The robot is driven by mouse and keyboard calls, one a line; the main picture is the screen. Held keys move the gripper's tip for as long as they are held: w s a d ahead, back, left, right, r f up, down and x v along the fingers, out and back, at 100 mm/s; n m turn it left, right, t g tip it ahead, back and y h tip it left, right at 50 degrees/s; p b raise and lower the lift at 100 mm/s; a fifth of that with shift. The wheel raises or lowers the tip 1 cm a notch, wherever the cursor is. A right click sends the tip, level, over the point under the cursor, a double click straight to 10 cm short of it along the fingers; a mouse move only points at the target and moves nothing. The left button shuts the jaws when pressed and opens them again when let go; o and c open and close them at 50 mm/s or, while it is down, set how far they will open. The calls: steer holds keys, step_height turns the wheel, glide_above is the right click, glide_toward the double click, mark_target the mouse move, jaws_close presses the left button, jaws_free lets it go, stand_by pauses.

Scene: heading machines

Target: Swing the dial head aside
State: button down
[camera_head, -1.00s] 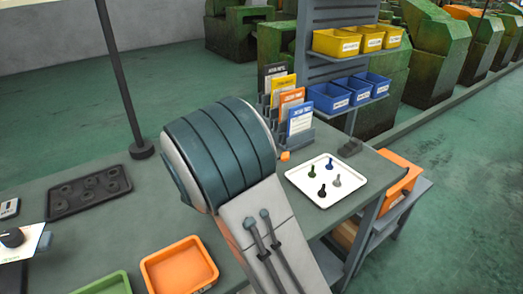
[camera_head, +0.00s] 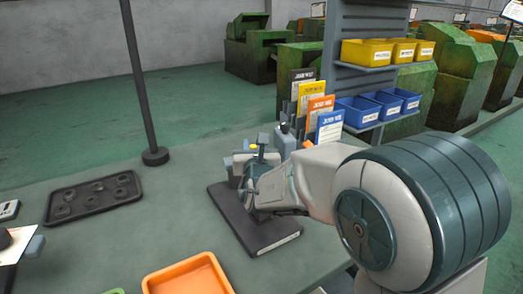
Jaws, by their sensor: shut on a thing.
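A dial gauge stand with a dark flat base plate (camera_head: 240,222) sits on the bench in the middle of the head view. Its dial head (camera_head: 257,166), a small dark grey and metal part, stands above the plate. My gripper (camera_head: 256,194) comes in from the right, low over the plate, and is shut on the dial head. The fingers and the exact place of the grip are small and partly hidden by the gauge parts. The dial face cannot be made out.
An orange tray (camera_head: 153,283) lies at the front and a dark tray with round parts (camera_head: 63,213) at the left. A thin post (camera_head: 154,155) stands behind. Upright cards (camera_head: 317,108) and blue bins (camera_head: 358,113) are behind my arm. Bare bench lies left of the plate.

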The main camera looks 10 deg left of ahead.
steer(key=shift+r, duration=0.1)
steer(key=c, duration=1.3)
jaws_free()
steer(key=shift+a, duration=0.1)
steer(key=v, duration=1.3)
steer(key=shift+s, duration=0.4)
steer(key=shift+d, duration=0.25)
